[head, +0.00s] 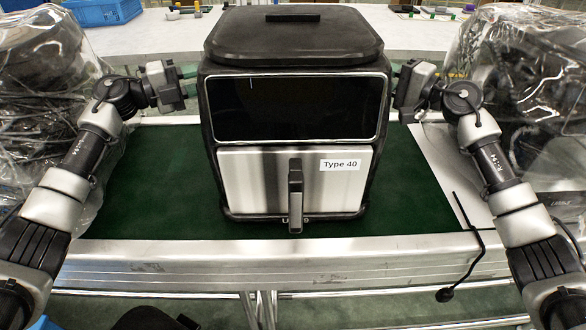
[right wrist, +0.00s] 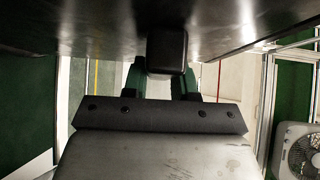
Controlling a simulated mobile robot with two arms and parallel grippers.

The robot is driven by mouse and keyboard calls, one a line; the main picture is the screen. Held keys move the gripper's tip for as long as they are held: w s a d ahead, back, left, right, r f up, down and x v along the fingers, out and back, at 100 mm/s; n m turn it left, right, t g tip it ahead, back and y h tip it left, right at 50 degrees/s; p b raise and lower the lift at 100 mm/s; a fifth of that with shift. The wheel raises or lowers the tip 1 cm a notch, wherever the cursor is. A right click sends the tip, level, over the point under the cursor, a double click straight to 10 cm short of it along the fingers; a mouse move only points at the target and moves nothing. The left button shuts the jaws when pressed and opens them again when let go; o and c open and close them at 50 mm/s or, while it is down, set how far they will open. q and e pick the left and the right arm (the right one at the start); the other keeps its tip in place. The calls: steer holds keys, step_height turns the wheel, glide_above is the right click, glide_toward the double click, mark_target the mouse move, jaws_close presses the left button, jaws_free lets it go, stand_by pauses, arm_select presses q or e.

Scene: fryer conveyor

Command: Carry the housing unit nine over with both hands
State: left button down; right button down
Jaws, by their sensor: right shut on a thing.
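The housing unit (head: 292,115) is a large black and silver fryer body with a dark window, a "Type 40" label and a front handle. Lettering at its bottom ends in 9 and is partly covered by the handle. It is upright over the green belt; I cannot tell whether it touches it. My left gripper (head: 190,78) is at its left side, its fingers too small to read. My right gripper (head: 396,84) is at its right side. In the right wrist view, its fingers (right wrist: 165,82) are shut on a dark block on the housing's side.
The conveyor (head: 150,195) has a green belt and a metal front rail. A light sheet (head: 445,165) lies right of the unit, with a black cable (head: 474,240) near it. Plastic-wrapped equipment (head: 50,90) stands at both sides. A pale table (head: 420,30) is behind.

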arm_select(q)
steer(key=c, duration=1.1)
jaws_free()
steer(key=shift+a, duration=0.15)
arm_select(e)
steer(key=c, duration=1.1)
jaws_free()
steer(key=shift+d+r, duration=0.1)
steer(key=shift+d, duration=0.05)
arm_select(q)
steer(key=shift+o, duration=1.1)
steer(key=shift+s+r, duration=0.2)
steer(key=shift+s, duration=0.05)
arm_select(e)
steer(key=shift+o, duration=1.1)
steer(key=shift+s+r, duration=0.15)
steer(key=shift+s, duration=0.1)
arm_select(q)
steer(key=shift+w+f, duration=0.1)
steer(key=shift+w, duration=0.05)
arm_select(e)
steer(key=shift+w, duration=0.15)
arm_select(q)
steer(key=v, duration=0.7)
arm_select(e)
steer(key=v, duration=0.7)
steer(key=shift+s, duration=0.25)
arm_select(q)
steer(key=shift+a, duration=0.1)
